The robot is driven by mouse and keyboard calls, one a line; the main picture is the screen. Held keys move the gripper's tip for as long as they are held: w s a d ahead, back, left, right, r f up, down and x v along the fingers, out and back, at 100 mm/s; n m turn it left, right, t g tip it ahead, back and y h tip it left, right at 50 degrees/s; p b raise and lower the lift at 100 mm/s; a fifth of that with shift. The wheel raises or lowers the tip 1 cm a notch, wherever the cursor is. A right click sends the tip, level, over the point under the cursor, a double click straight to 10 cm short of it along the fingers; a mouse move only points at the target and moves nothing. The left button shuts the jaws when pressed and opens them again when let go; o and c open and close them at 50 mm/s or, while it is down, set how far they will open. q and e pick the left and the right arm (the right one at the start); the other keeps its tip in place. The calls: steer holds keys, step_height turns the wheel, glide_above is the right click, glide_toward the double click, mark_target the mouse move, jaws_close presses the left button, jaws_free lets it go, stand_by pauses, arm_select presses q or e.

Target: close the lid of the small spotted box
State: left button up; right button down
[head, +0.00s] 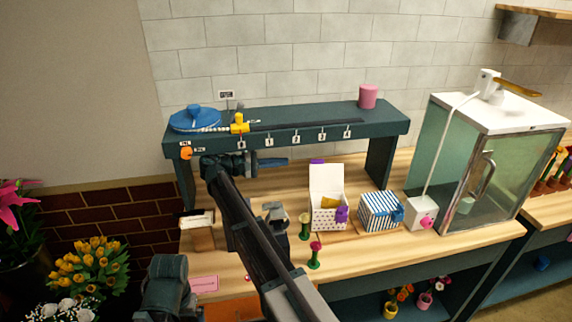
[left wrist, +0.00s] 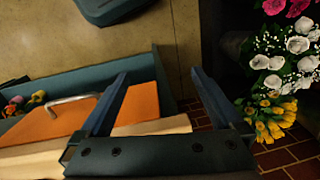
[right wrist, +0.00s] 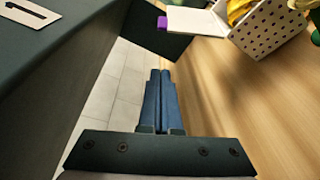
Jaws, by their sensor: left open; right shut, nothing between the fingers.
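The small spotted box (head: 326,220) stands on the wooden bench, white with dark dots. Its white lid (head: 326,180) is open and upright at the back, with a purple tab (head: 317,161) on its top edge. Something yellow is inside, and a purple piece is at the front right. In the right wrist view the box (right wrist: 270,35) and lid (right wrist: 200,22) are at upper right. My right gripper (head: 286,161) is shut and empty, left of the lid and apart from it; its fingers (right wrist: 160,75) show together. My left gripper (left wrist: 160,85) is open and empty, away from the box.
A dark green raised shelf (head: 330,130) runs behind the box. A blue striped box (head: 380,211) and a white block with a pink knob (head: 421,212) stand to its right. Green-stemmed pieces (head: 315,255) stand in front. A glass cabinet (head: 480,165) is at the right.

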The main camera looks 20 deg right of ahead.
mark_target(327, 175)
steer(key=d+f+b, duration=0.2)
steer(key=d, duration=0.8)
arm_select(q)
steer(key=shift+w+a+r+p, duration=0.1)
steer(key=shift+w+r+p, duration=0.15)
steer(key=shift+p, duration=0.9)
arm_select(e)
steer(key=s, duration=0.1)
steer(key=s+a+r, duration=0.2)
steer(key=shift+s+r, duration=0.2)
steer(key=shift+s, duration=0.15)
steer(key=shift+d, duration=0.1)
